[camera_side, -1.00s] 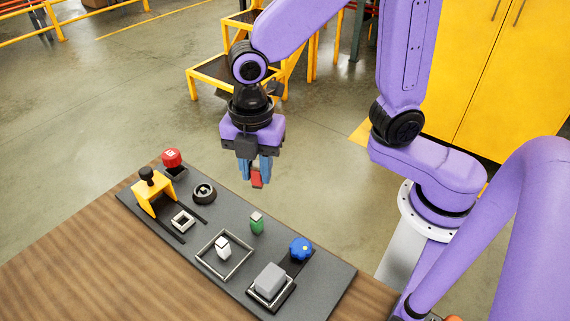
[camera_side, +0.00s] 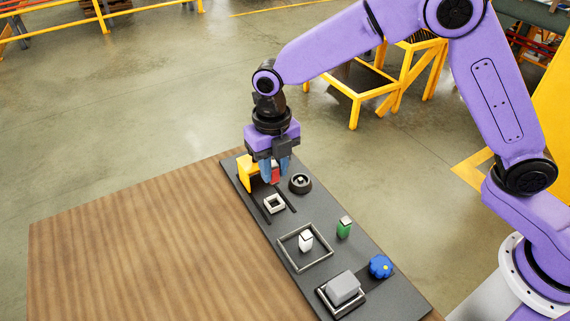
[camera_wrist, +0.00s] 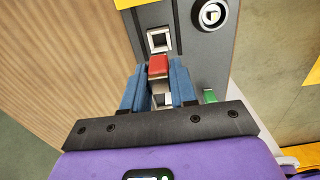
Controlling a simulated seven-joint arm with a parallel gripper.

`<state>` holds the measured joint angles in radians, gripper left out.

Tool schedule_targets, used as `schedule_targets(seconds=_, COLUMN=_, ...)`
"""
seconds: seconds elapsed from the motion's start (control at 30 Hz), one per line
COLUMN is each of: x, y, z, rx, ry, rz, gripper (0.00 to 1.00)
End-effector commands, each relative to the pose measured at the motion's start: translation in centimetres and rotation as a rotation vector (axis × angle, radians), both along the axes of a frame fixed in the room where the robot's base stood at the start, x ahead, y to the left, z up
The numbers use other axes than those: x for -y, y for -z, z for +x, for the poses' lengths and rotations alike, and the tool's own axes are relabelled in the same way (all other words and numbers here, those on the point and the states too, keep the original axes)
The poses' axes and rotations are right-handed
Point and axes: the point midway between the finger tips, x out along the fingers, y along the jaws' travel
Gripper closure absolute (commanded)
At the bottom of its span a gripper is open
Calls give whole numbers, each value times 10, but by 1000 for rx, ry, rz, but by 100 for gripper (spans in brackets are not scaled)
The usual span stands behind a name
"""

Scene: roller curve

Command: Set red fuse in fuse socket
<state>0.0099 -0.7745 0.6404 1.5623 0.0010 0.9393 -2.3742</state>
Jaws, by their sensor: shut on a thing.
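My gripper (camera_side: 275,173) is shut on the red fuse (camera_side: 276,175) and points down over the far part of the dark board. The red fuse (camera_wrist: 158,65) shows between the two blue fingers in the wrist view. The fuse socket, which looks like the small white square frame (camera_side: 274,203), sits on the board near the gripper. In the wrist view the socket (camera_wrist: 159,39) lies just above the fuse in the picture, with its opening visible. The fuse looks apart from the socket; the exact height between them cannot be told.
A yellow bracket (camera_side: 246,172) stands close by, partly hidden by my gripper. A black ring (camera_side: 300,184) is on the right. Nearer are a white block (camera_side: 306,240) inside a square frame, a green block (camera_side: 344,228), a blue knob (camera_side: 380,266) and a grey block (camera_side: 342,286).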

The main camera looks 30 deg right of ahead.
Motion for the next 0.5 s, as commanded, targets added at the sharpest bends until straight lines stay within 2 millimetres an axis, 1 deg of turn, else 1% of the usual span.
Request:
schedule_targets(seconds=0.17, x=0, y=9, z=0, rx=-2, ry=-5, rz=-2, gripper=100)
schedule_targets(seconds=0.5, x=0, y=37, z=0, rx=-2, ry=-4, rz=-2, gripper=100)
